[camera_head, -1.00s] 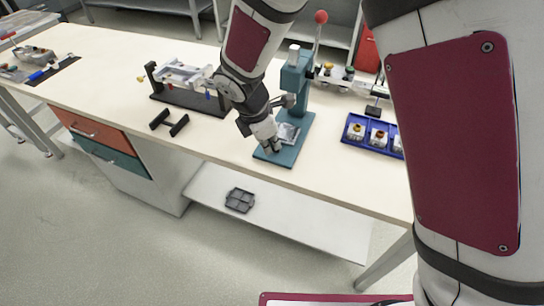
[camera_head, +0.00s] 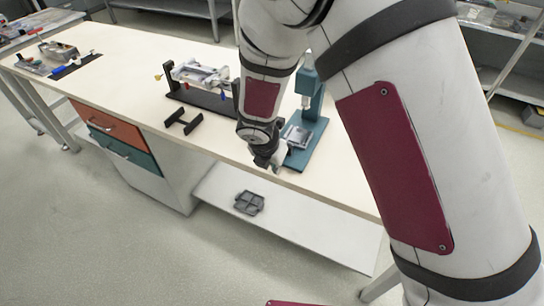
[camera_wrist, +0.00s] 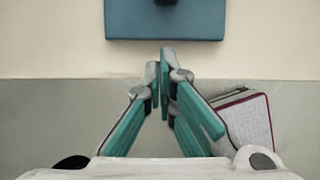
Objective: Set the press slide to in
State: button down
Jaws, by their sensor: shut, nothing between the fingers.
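The teal press (camera_head: 311,80) stands near the front edge of the workbench, with its teal base plate (camera_head: 303,158) flat on the top. A silver slide block (camera_head: 297,135) sits on the base below the press head. I cannot tell exactly how far in it stands. My gripper (camera_head: 277,168) is shut and empty, pointing down at the front left of the base, by the table edge. In the wrist view my fingertips (camera_wrist: 160,58) meet just short of the base plate's front edge (camera_wrist: 165,35), with a gap between.
A black stand with a silver fixture (camera_head: 200,72) and a loose black bracket (camera_head: 183,122) lie left of the press. Drawers (camera_head: 110,125) are under the bench, and a grey tray (camera_head: 249,202) is on the lower shelf. My upper arm hides the bench's right side.

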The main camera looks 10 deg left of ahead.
aim_at(295, 139)
jog(key=w, duration=0.2)
jog(key=w+d, duration=0.1)
jog(key=shift+w+d+r, duration=0.1)
jog(key=shift+w+r, duration=0.1)
jog(key=shift+r, duration=0.05)
jog(key=shift+w, duration=0.1)
jog(key=w, duration=0.1)
jog(key=w+d+b, duration=0.1)
jog(key=w, duration=0.1)
jog(key=shift+w+d+f, duration=0.15)
jog(key=shift+w, duration=0.15)
jog(key=shift+w+d, duration=0.15)
jog(key=shift+w, duration=0.3)
jog(key=shift+r, duration=0.2)
